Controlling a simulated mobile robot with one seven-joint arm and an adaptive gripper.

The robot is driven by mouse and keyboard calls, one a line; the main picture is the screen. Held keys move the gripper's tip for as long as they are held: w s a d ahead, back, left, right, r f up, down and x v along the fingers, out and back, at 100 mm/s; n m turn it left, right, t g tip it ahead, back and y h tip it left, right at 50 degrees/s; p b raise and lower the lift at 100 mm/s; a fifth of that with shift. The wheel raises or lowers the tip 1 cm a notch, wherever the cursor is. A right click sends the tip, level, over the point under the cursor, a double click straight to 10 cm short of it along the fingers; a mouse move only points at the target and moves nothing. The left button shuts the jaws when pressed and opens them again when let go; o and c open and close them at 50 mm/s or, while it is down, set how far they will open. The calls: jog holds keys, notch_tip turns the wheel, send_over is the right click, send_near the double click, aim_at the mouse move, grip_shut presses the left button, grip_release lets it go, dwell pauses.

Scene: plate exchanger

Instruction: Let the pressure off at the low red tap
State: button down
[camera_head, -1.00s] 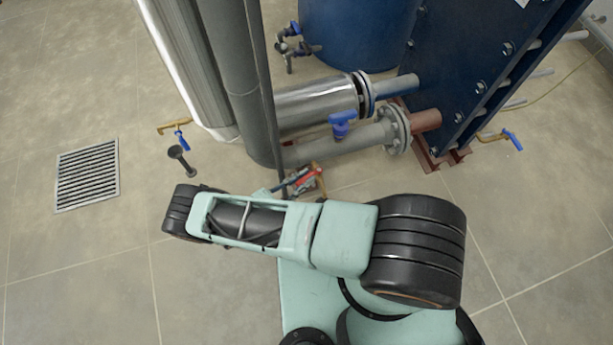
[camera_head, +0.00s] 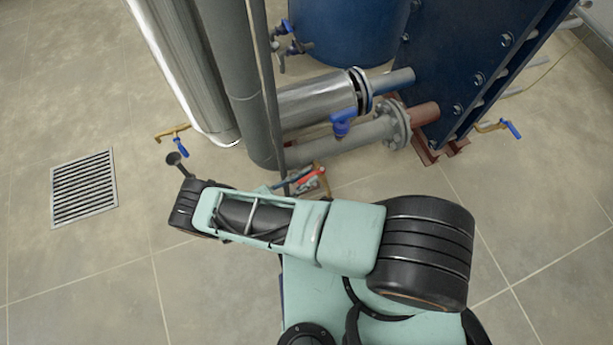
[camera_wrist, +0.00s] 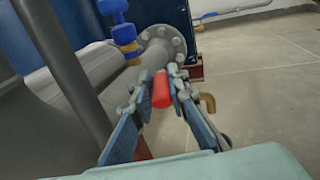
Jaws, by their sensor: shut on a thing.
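The low red tap handle (camera_wrist: 161,90) shows in the wrist view as a short red bar, below and in front of a grey flanged pipe (camera_wrist: 160,48). My gripper (camera_wrist: 162,82) has one blue-grey finger on each side of the red handle and is shut on it. A brass spout (camera_wrist: 208,103) shows just right of the right finger. In the head view the red handle (camera_head: 313,176) is small, beside my gripper (camera_head: 300,183) under the grey pipe. The tap's body is mostly hidden, so I cannot tell how far it is turned.
A blue-handled valve (camera_head: 342,122) sits on the grey pipe above. A thin dark upright pipe (camera_head: 270,95) stands close left of my gripper. A black funnel (camera_head: 178,162) and a floor drain (camera_head: 60,215) are at the left.

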jog(key=shift+w+a, duration=0.1)
jog(key=shift+a, duration=0.05)
jog(key=c, duration=1.8)
grip_release()
jog(key=shift+c, duration=0.2)
jog(key=v, duration=1.2)
jog(key=shift+c, duration=0.5)
